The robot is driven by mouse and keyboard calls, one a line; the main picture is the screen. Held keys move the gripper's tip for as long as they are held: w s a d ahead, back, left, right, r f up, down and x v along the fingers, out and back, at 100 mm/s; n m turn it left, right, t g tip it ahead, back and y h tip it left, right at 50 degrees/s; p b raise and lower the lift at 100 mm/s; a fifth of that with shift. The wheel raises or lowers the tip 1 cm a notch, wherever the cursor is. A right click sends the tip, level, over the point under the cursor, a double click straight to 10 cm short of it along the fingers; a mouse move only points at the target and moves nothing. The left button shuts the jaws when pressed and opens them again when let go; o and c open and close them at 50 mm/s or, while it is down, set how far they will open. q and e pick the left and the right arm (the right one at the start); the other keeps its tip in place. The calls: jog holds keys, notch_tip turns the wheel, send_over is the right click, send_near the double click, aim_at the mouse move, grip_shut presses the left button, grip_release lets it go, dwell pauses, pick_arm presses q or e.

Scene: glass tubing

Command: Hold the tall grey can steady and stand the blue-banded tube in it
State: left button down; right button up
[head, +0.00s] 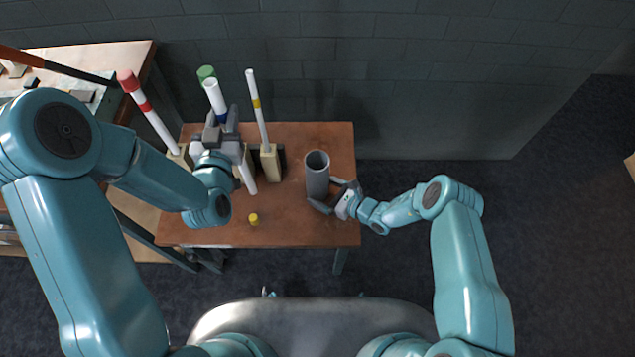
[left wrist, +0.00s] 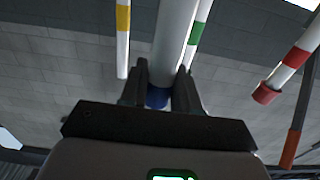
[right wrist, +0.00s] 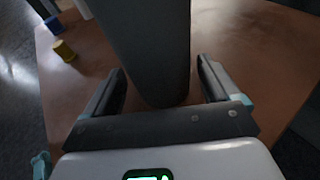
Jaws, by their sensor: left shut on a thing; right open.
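The tall grey can (head: 317,178) stands upright on the brown table, right of its middle. My right gripper (head: 324,194) is open at the can's lower right side. In the right wrist view the can (right wrist: 152,50) stands between the spread fingers (right wrist: 160,70), with gaps on both sides. My left gripper (head: 222,117) is shut on the blue-banded tube (head: 212,92), left of the can. The tube leans slightly, and its lower part shows below the gripper. In the left wrist view the tube (left wrist: 176,30) has its blue band (left wrist: 158,98) between the fingers.
A yellow-banded tube (head: 257,115) stands in a pale block (head: 270,163) between left gripper and can. Red-banded (head: 147,108) and green-capped (head: 206,73) tubes stand further left.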

jog(key=shift+w+a+f, duration=0.2)
jog(key=shift+w+a, duration=0.2)
jog(key=shift+a, duration=0.15)
jog(key=c, duration=0.6)
